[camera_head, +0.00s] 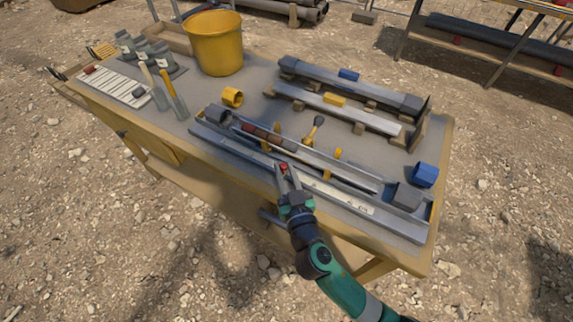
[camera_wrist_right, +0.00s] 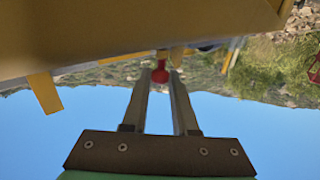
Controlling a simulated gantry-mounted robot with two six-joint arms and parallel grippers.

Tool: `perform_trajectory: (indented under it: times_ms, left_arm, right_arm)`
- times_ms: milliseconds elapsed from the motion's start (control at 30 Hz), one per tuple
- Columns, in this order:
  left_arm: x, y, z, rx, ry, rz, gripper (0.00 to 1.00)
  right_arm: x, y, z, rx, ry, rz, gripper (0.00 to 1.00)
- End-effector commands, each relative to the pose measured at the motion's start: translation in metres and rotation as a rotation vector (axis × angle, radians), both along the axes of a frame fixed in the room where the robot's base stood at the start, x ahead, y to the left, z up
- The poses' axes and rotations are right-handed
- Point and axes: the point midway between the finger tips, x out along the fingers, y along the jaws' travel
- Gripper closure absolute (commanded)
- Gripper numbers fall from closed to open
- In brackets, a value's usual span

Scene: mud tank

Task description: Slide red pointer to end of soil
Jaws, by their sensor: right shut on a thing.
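The red pointer (camera_head: 284,167) is a small red piece at the front rail (camera_head: 345,202) of the long grey trough on the table. My right gripper (camera_head: 283,173) comes in from the front and is shut on the red pointer. In the right wrist view the pointer's round red knob (camera_wrist_right: 160,74) sits between the tips of the two fingers. The soil (camera_head: 262,134) is a brown-red core lying in the trough, behind and to the left of the pointer; exactly how its right end lines up with the pointer is hard to tell. My left gripper is not in view.
Yellow clips (camera_head: 338,153) stand along the trough. A grey block (camera_head: 407,196) and a blue ring (camera_head: 424,175) are at its right end. A second rack (camera_head: 350,85) lies behind. A yellow bucket (camera_head: 215,43) and jars (camera_head: 145,48) stand at the back left.

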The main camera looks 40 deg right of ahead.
Motion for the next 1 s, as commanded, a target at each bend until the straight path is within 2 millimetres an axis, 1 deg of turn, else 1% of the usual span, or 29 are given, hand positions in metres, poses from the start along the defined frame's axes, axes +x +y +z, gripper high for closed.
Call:
perform_trajectory:
  times_ms: [67, 100, 233, 267, 533, 667, 767, 1000]
  left_arm:
    - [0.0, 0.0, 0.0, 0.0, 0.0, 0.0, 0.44]
    - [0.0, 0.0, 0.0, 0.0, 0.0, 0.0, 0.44]
    - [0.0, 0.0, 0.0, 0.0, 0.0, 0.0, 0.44]
    - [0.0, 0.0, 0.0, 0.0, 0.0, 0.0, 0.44]
    - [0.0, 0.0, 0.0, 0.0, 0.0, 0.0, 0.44]
    - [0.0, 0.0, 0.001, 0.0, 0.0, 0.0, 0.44]
    - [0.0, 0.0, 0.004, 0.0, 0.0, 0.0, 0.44]
    - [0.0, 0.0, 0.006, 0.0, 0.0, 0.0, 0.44]
  right_arm:
    - [0.0, 0.0, -0.001, 0.001, 0.002, 0.0, 1.0]
    - [0.0, 0.0, -0.001, 0.001, 0.002, 0.0, 0.7]
    - [0.0, 0.0, -0.001, 0.001, 0.002, -0.001, 0.46]
    - [0.0, 0.0, -0.001, 0.001, 0.002, -0.001, 0.44]
    - [0.0, 0.0, 0.0, 0.0, 0.001, 0.0, 0.44]
    - [-0.009, 0.006, -0.001, 0.0, 0.002, 0.001, 0.44]
    - [-0.026, 0.014, 0.0, -0.001, 0.004, 0.004, 0.44]
    - [-0.078, 0.039, -0.001, -0.001, 0.004, 0.006, 0.44]
